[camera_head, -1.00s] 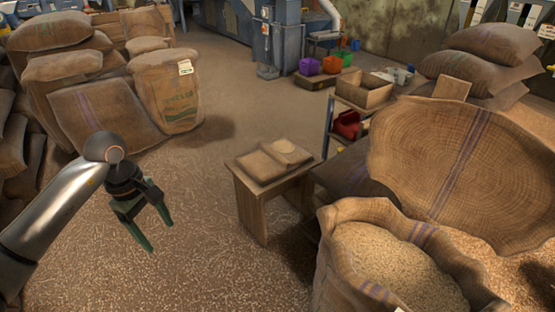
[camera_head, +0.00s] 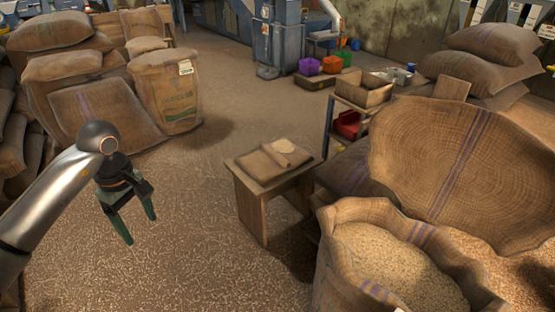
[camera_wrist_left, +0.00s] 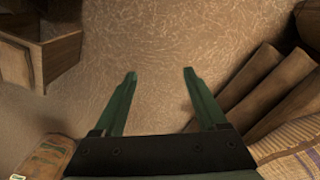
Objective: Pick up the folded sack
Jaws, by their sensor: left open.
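The folded sack (camera_head: 264,163) is a flat tan cloth bundle on top of a small wooden stand (camera_head: 245,184) in the middle of the head view. A rolled or raised fold lies on its right side, with a small pale patch (camera_head: 284,146) at the back; I cannot tell what the patch is. My left gripper (camera_head: 141,230) has green fingers spread apart. It is well to the left of the stand and touches nothing. In the left wrist view, the left gripper (camera_wrist_left: 159,78) has only floor between its fingers. My right gripper does not show.
An open sack of grain (camera_head: 385,260) stands right of the stand. A large sack mouth (camera_head: 450,160) spreads behind it. Full sacks (camera_head: 165,95) are piled at the left. A wooden box-like thing (camera_wrist_left: 55,55) shows in the wrist view. Grain-strewn floor (camera_head: 195,235) between gripper and stand is clear.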

